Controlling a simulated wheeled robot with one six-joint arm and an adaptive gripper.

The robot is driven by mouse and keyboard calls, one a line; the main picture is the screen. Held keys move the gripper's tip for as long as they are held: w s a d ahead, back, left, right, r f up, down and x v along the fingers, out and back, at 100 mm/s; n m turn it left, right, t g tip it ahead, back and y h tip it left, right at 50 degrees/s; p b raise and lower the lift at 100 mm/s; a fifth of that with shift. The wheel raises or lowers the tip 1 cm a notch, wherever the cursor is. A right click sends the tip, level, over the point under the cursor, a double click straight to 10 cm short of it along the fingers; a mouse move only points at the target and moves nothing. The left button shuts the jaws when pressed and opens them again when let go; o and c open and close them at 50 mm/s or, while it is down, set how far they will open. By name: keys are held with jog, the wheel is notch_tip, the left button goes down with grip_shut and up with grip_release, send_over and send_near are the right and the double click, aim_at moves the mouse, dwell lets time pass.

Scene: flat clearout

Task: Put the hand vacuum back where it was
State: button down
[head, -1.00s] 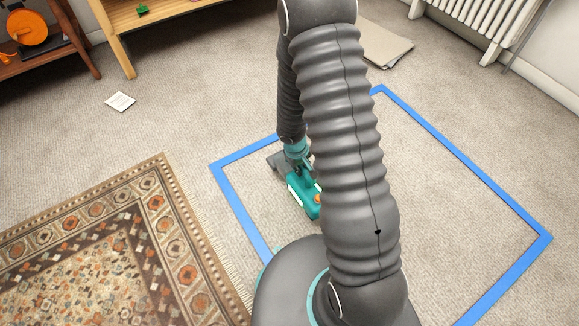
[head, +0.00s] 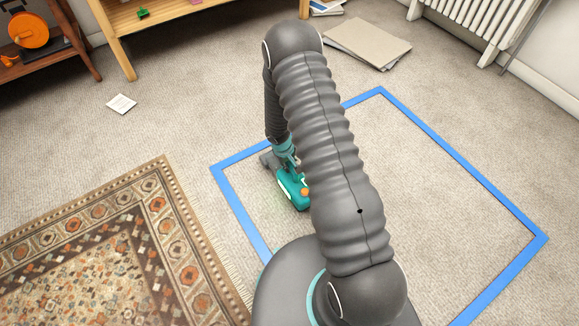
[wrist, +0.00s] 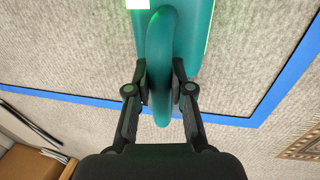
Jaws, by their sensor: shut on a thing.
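The hand vacuum (head: 291,190) is teal with a grey nozzle and an orange button. In the head view it is inside the blue taped outline (head: 238,211), near its left side. My gripper (head: 288,160) is at the vacuum, partly hidden by my arm. In the wrist view my gripper (wrist: 159,88) is shut on the vacuum's teal handle (wrist: 160,60), one finger on each side. I cannot tell whether the vacuum touches the carpet or hangs just above it.
A patterned rug (head: 110,240) lies left of the outline. A white card (head: 121,104) lies on the carpet. Flat grey-beige sheets (head: 367,44) lie at the back, near a radiator (head: 490,25). A wooden shelf (head: 165,20) stands at the back left. The outlined floor right of my arm is clear.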

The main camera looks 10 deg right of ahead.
jog(key=shift+w+f, duration=0.1)
jog(key=shift+f, duration=0.6)
jog(key=c, duration=1)
grip_release()
jog(key=shift+c, duration=0.2)
